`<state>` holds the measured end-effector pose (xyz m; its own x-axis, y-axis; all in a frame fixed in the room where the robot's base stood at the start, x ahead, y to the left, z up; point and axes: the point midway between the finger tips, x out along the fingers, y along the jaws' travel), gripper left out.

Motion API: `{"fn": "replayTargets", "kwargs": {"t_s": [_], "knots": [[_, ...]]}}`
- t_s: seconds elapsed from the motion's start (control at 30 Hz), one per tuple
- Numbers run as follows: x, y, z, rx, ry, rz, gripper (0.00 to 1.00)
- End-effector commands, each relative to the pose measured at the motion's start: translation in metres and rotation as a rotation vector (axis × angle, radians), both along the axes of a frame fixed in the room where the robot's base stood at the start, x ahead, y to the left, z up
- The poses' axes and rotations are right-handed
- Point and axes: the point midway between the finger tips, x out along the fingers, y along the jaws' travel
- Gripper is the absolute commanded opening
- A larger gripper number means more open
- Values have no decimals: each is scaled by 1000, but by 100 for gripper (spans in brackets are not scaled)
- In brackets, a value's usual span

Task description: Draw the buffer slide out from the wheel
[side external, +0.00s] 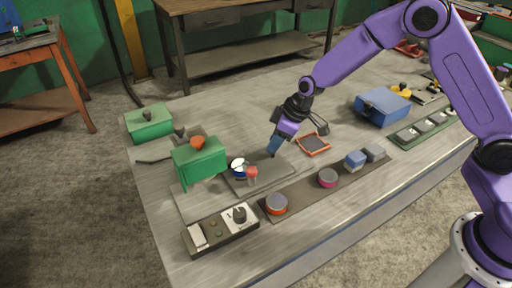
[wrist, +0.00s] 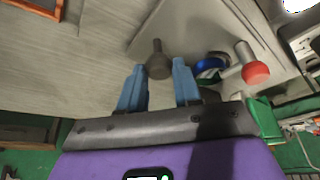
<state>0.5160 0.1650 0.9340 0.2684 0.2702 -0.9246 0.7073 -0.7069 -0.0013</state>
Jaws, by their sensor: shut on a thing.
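My gripper (side external: 273,150) reaches down over the grey plate in front of the green machine. In the wrist view its two blue fingers (wrist: 158,76) stand either side of a dark grey knob (wrist: 157,64), and it is shut on this knob. The knob appears to belong to the buffer slide, a flat grey plate (side external: 268,176). A blue-and-white round part, seemingly the wheel (side external: 239,167), sits at the plate's left, near the green machine. It also shows in the wrist view (wrist: 210,66).
The green machine (side external: 199,162) with an orange button stands left of the plate. A control box (side external: 220,232) and a dark strip with round pieces and blue blocks (side external: 355,159) lie in front. An orange-rimmed tray (side external: 313,144) and a blue box (side external: 383,106) are to the right.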

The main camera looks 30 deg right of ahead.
Motion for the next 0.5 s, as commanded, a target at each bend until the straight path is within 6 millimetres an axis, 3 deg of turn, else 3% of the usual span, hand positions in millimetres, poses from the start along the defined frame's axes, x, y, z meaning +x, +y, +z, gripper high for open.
{"fn": "replayTargets", "kwargs": {"t_s": [0.03,0.2,0.5], "knots": [[1,-14,0,0,0,-9,0],[1,-35,0,1,-2,-5,0],[0,-41,0,-1,-2,-3,0]]}}
